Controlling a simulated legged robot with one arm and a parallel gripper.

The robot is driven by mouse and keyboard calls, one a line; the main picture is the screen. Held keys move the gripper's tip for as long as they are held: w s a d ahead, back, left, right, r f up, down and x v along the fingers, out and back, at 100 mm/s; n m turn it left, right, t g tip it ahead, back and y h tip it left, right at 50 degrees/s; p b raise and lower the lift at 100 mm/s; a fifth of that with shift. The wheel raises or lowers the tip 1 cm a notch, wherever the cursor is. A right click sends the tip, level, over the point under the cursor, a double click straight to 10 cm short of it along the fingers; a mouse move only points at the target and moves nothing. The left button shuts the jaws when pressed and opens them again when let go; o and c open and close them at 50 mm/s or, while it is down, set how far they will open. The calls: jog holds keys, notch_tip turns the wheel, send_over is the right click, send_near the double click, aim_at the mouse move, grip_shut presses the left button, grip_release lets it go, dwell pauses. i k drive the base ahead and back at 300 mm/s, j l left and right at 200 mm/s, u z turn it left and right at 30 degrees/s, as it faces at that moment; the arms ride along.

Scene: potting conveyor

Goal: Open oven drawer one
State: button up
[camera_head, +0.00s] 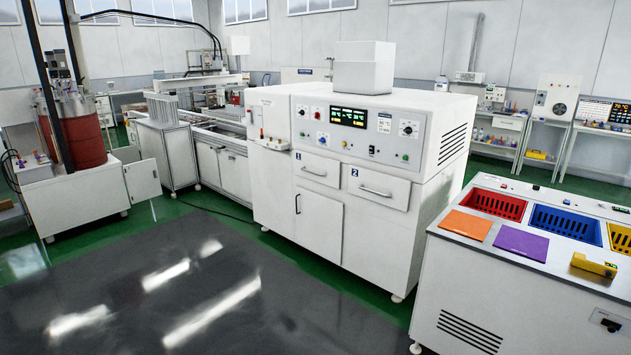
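The white oven cabinet (337,235) stands in the middle of the camera_head view, with a control panel of green-lit displays (348,117) on its upper front. Drawer one (318,169) is the left of two drawers below the panel, marked with a small blue "1". Its front looks flush with the cabinet, so it appears shut, and it has a horizontal bar handle (314,171). Drawer two (378,188), marked "2", is to its right and also appears shut. My gripper is not in view.
A cabinet door with a vertical handle (298,204) is below drawer one. Dark, shiny floor (190,290) lies open in front of the oven. At right, a white bench (480,262) carries a red basket (495,204) and a blue basket (565,223). Red drums (82,143) stand at left.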

aim_at(326, 171)
jog(key=i, duration=2.25)
jog(key=i+j+z, duration=0.1)
jog(key=i, duration=1)
jog(key=i+j, duration=0.1)
jog(key=i, duration=1.05)
